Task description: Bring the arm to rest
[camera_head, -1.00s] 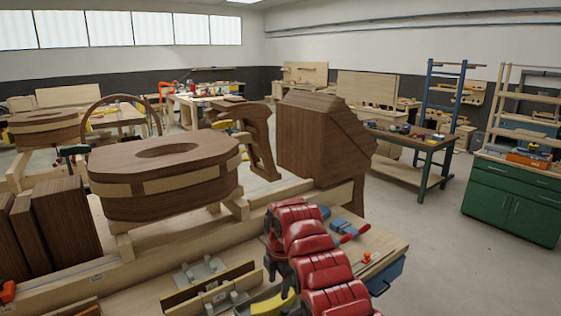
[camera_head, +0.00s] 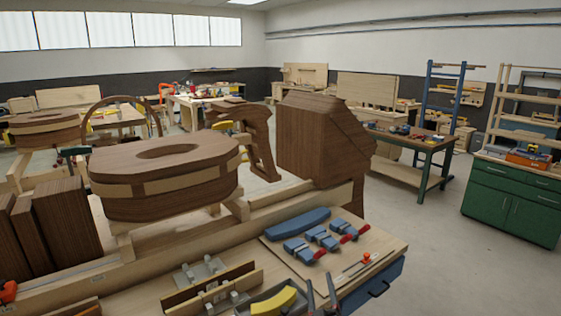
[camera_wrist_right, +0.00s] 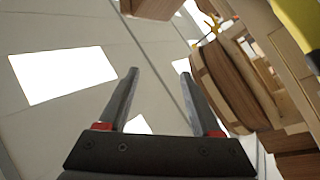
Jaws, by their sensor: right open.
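My right gripper (camera_head: 320,279) shows only as two fingers at the bottom edge of the head view, in front of the workbench (camera_head: 395,242). The fingers point up and stand apart with nothing between them. In the right wrist view the right gripper (camera_wrist_right: 159,73) is also open and empty. Its fingers point towards the ceiling panels. The rest of my right arm is below the head view. My left gripper and arm are not in view.
Several blue clamps (camera_head: 299,250) lie on the bench. A grey tray with a yellow piece (camera_head: 275,302) is beside the fingers. A banded wooden chair form (camera_head: 165,182) and a dark wooden block (camera_head: 310,140) stand behind. Floor at right is clear.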

